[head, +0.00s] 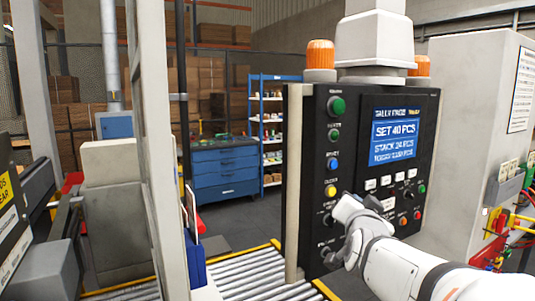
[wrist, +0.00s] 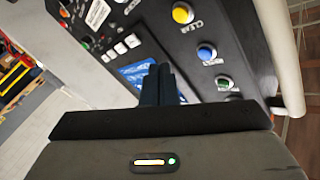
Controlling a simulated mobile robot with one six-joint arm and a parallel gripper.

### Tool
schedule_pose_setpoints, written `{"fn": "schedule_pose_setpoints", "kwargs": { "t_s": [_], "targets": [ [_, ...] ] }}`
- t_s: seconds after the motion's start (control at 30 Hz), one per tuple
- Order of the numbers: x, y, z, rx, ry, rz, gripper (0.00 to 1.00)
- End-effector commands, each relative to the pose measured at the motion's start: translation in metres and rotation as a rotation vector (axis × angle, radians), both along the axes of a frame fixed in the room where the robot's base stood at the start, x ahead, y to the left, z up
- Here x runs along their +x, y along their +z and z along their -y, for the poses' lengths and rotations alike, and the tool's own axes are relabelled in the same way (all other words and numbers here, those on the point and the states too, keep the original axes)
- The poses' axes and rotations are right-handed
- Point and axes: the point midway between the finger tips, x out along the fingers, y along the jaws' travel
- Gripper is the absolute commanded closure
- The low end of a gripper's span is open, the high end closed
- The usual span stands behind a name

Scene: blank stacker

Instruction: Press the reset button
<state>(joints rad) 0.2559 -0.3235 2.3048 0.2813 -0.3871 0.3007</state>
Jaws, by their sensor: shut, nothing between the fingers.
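The black control panel (head: 350,110) faces me, with a column of round buttons along its left side. From the top these include green buttons, a blue button (head: 332,164) and a yellow button (head: 330,191). The wrist view shows the yellow button (wrist: 183,13), the blue button (wrist: 206,52) and a green button (wrist: 228,83) right of my fingers. My gripper (wrist: 160,78) is shut and empty, in front of the panel and left of the blue button. In the head view my wrist covers the panel's lower part.
The panel's lit blue screen (head: 394,138) reads "SET 40 PCS". Smaller buttons sit below it. A roller conveyor (head: 255,286) runs below the panel, and a pale post (head: 155,150) stands to its left. A cabinet with cables (head: 495,225) stands at the right.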

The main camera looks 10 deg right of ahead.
Motion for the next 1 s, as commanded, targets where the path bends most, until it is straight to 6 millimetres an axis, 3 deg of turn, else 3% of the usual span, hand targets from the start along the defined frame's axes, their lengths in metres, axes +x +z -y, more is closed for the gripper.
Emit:
{"fn": "schedule_pose_setpoints", "kwargs": {
  "t_s": [0.03, 0.1, 0.23, 0.67, 1.0],
  "targets": [
    [0.0, 0.019, 0.01, 0.002, -0.027, 0.06, 1.0],
    [0.0, 0.035, 0.019, 0.004, -0.054, 0.128, 1.0],
    [-0.002, 0.049, 0.027, 0.006, -0.078, 0.193, 1.0],
    [0.0, 0.051, 0.026, 0.008, -0.08, 0.201, 1.0],
    [0.039, 0.054, 0.012, 0.009, -0.076, 0.197, 1.0]
  ]
}}
